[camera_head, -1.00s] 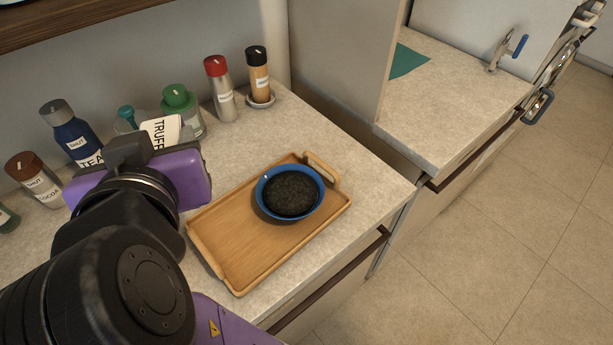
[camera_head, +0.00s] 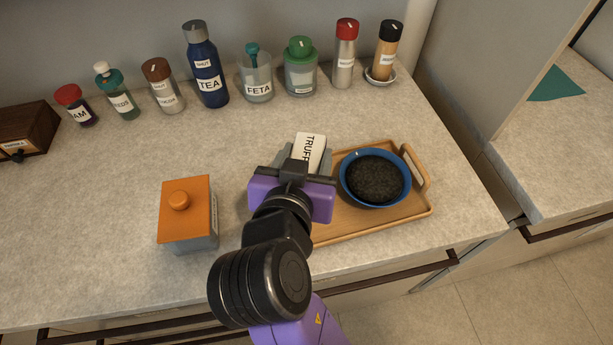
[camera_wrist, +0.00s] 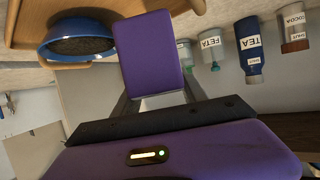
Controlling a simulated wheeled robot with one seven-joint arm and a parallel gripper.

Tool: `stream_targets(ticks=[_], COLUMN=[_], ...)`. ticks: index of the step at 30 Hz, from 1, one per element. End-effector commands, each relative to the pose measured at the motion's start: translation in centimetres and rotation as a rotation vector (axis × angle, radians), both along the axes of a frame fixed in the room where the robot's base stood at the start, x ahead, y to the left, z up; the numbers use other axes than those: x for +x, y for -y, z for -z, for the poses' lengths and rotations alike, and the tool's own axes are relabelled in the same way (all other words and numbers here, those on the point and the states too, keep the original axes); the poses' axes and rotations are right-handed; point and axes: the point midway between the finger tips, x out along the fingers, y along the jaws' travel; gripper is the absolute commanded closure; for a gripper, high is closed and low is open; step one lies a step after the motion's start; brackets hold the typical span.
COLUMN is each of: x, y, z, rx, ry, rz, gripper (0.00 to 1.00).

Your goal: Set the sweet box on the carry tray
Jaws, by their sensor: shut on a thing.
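My gripper (camera_head: 302,166) is shut on the sweet box (camera_head: 310,148), a small box with a white face lettered "TRUFF…". The gripper hides part of it. In the wrist view, a purple block (camera_wrist: 151,50) with a pale edge sits between the grey fingers and appears to be this box. The wooden carry tray (camera_head: 345,226) lies on the counter to the right of the gripper. The box shows at the tray's left back part; I cannot tell its height or whether it touches. A blue bowl with dark contents (camera_head: 375,178) stands on the tray's right part.
A box with an orange lid (camera_head: 187,212) stands left of my gripper. Several jars and bottles line the wall, among them the tea bottle (camera_head: 206,65) and the feta jar (camera_head: 256,78). The tray's front left part is bare.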

Motion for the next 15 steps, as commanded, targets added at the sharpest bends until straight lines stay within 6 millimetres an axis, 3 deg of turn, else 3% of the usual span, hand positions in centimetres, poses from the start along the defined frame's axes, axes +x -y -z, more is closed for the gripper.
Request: stream_targets(ticks=[3,10,15], x=[0.0,0.0,0.0], y=[0.0,0.0,0.0], z=[1.5,2.9,5.4], rx=[-0.001,0.0,-0.003], ry=[0.0,0.0,0.0], rz=[0.0,-0.001,-0.001], gripper=[0.98,0.98,0.98])
